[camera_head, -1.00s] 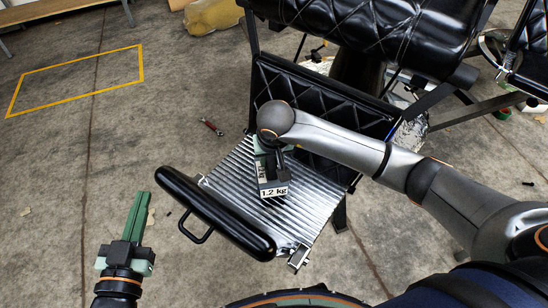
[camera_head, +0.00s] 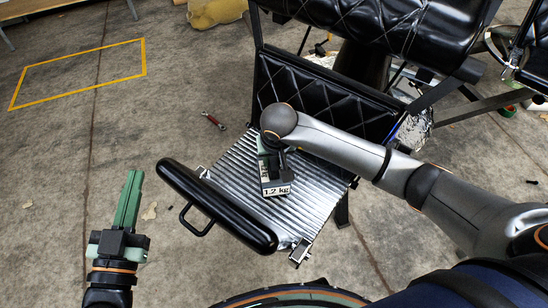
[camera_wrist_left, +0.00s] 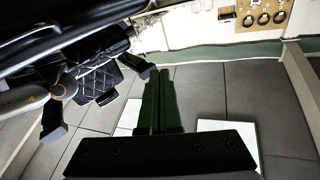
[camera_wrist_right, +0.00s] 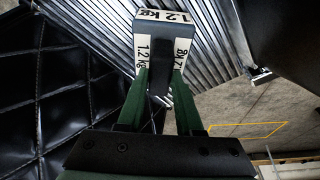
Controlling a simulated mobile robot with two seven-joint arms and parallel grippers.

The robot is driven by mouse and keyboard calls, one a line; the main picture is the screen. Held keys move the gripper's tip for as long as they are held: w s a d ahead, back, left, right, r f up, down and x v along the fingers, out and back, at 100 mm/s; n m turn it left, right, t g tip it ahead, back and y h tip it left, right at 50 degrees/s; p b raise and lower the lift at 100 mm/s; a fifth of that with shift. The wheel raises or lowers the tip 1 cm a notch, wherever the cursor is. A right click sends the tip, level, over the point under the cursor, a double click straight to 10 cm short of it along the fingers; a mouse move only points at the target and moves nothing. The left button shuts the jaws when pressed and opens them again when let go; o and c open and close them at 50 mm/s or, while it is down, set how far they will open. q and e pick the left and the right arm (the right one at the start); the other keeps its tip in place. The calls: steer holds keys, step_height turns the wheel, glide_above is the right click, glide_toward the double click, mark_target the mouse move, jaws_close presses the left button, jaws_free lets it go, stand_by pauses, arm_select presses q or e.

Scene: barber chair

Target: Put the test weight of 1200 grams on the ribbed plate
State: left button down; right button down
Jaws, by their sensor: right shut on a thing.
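The test weight (camera_head: 276,187), a grey block with white "1.2 kg" labels, is at the ribbed plate in the head view. It also shows in the right wrist view (camera_wrist_right: 164,20), between the green fingers. The ribbed plate (camera_head: 310,205) is the silvery corrugated footrest of the barber chair. My right gripper (camera_head: 270,150) is shut on the weight, over the plate. Whether the weight touches the plate I cannot tell. My left gripper (camera_head: 130,195) is empty, away to the left over bare floor; its green fingers (camera_wrist_left: 160,100) lie together.
A black padded bar (camera_head: 215,205) runs along the plate's near left edge. The chair's quilted black panel (camera_head: 300,95) rises behind the plate. A small red-handled tool (camera_head: 213,121) lies on the floor. The floor at left, with a yellow outline (camera_head: 80,75), is mostly clear.

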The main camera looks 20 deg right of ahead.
steer(key=c, duration=1)
jaws_free()
arm_select(q)
steer(key=shift+r, duration=0.25)
arm_select(e)
steer(key=o, duration=0.4)
steer(key=shift+o, duration=0.2)
steer(key=shift+r, duration=0.1)
steer(key=shift+r, duration=0.15)
steer(key=p+v, duration=0.1)
steer(key=v, duration=0.4)
steer(key=shift+r+p, duration=0.4)
arm_select(q)
steer(key=s+f+n+g+y+p, duration=0.1)
steer(key=s+f+g, duration=0.3)
steer(key=f, duration=1.2)
steer(key=n+g+y, duration=0.1)
steer(key=g, duration=0.1)
steer(key=shift+a+g+y, duration=0.15)
steer(key=shift+g+y, duration=0.15)
arm_select(e)
step_height(320, 180, up, 6)
glide_above(276, 182)
steer(key=shift+f, duration=0.1)
arm_select(q)
steer(key=shift+s, duration=0.1)
